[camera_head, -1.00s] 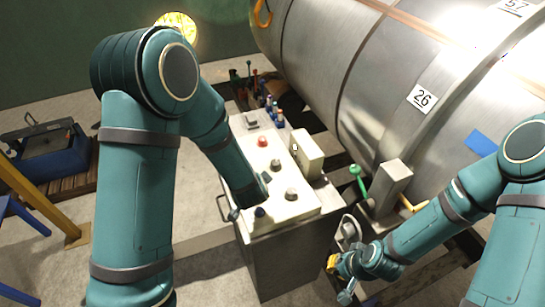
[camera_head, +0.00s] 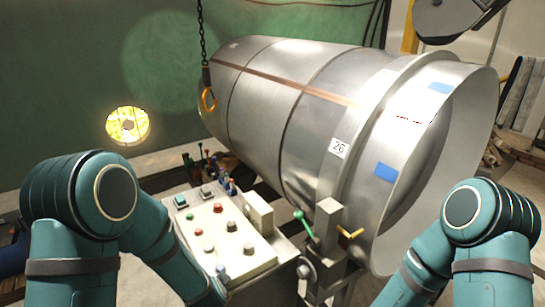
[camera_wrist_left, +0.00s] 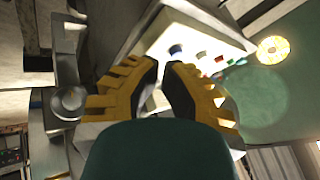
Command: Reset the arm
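My left arm (camera_head: 75,225) comes in at the lower left of the head view, its forearm reaching down beside the control box. My left gripper (camera_wrist_left: 161,68) shows in the left wrist view with two yellow fingers and dark pads. The fingers stand apart with nothing between them; part of the white control panel shows behind the gap. In the head view the left gripper is hidden below the frame. My right arm (camera_head: 480,225) is at the lower right, bent, and its gripper is out of view.
A control box (camera_head: 220,235) with knobs and buttons stands between my arms. A large metal cylinder (camera_head: 260,100) lies behind it. A hook (camera_head: 208,98) hangs on a chain.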

